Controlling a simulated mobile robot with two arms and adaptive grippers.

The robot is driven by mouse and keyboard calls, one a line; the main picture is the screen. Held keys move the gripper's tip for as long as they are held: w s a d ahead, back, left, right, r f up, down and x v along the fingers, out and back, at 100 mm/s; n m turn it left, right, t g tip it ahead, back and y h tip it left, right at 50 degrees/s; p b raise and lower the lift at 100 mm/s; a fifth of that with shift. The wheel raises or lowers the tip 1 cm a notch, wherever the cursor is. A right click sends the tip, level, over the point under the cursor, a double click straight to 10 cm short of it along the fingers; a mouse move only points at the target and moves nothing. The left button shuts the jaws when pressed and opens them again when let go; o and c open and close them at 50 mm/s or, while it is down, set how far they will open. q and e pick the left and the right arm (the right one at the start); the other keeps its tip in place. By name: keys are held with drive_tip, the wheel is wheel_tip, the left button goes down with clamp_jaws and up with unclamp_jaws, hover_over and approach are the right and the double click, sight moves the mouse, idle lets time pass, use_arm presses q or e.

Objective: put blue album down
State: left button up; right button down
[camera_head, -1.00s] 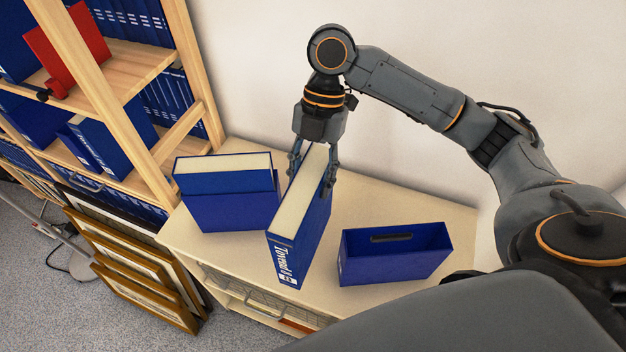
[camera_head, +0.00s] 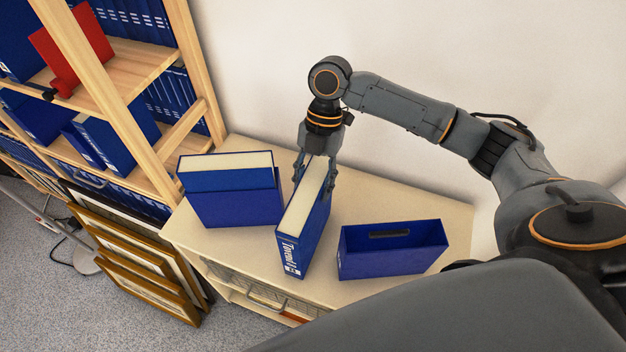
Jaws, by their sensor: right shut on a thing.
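The blue album (camera_head: 308,235) has a cream page block and white lettering on its spine. It stands upright at the middle of the cream cabinet top (camera_head: 390,200); I cannot tell whether its bottom edge touches the surface. My right gripper (camera_head: 314,180) comes down from above and is shut on the album's far upper part, one finger on each side. My left gripper is not in view.
To the left stands a blue slipcase with another album (camera_head: 232,185). To the right is an empty open blue box (camera_head: 393,250). A wooden shelf (camera_head: 150,65) with blue binders and a red one (camera_head: 72,45) rises at left. Framed prints (camera_head: 140,262) lean below it.

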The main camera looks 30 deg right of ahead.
drive_tip(key=c, duration=0.7)
unclamp_jaws()
drive_tip(key=b+v, duration=0.3)
drive_tip(key=v, duration=0.9)
